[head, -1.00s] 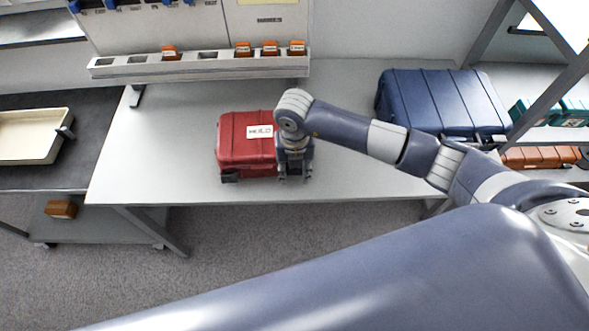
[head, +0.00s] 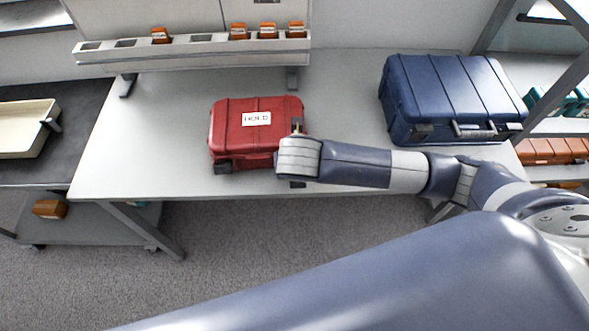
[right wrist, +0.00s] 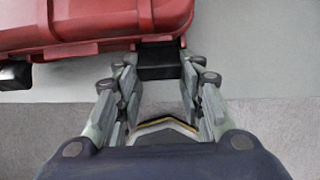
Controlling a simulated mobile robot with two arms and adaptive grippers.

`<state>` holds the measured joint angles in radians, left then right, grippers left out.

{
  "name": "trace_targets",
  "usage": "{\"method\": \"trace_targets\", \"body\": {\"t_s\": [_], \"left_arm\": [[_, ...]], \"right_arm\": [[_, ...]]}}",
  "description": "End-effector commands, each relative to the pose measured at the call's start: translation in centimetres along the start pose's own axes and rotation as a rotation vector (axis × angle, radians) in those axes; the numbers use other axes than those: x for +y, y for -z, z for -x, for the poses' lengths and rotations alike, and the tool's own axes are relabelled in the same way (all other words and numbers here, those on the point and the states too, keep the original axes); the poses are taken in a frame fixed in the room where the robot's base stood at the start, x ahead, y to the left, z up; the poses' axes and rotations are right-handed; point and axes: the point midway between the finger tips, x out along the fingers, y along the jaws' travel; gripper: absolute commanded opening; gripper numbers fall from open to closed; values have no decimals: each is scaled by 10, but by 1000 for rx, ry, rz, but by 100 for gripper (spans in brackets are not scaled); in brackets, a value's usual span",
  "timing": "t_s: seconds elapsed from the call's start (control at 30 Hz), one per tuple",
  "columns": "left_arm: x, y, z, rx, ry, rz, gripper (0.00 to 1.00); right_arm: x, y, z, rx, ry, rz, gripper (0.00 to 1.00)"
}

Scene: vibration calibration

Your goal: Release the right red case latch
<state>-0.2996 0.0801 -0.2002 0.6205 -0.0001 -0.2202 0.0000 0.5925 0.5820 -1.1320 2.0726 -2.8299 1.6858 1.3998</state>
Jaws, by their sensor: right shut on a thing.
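The red case (head: 236,142) with a white HOLD label (head: 256,119) lies on the grey table near its front edge. Its left black latch (head: 222,167) shows at the front left. The right wrist view shows the red case (right wrist: 85,25) at the top, with the left latch (right wrist: 14,75) and the black right latch (right wrist: 158,64). My right gripper (right wrist: 158,74) is shut on the right latch, a finger on either side of it. In the head view my right wrist hides that front corner and most of the gripper. My left gripper is not in view.
A blue case (head: 445,95) lies at the table's right. A rack (head: 190,50) with small orange blocks stands at the back. A beige tray (head: 28,128) is on the dark bench at left. The table between the cases is clear.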

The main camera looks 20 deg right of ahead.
Motion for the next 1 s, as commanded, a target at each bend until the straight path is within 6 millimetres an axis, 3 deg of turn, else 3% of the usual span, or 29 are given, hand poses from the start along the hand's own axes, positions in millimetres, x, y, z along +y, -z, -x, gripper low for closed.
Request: {"method": "trace_targets", "body": {"t_s": [0.27,0.3,0.4,0.77,1.0], "left_arm": [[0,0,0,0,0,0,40],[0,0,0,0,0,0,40],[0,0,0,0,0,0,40],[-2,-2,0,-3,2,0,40],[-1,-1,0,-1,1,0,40]], "right_arm": [[0,0,0,0,-1,0,12],[0,0,0,0,-1,0,40],[0,0,0,0,-1,1,56],[1,0,3,0,-2,0,56],[2,0,37,-2,-7,1,56]]}}
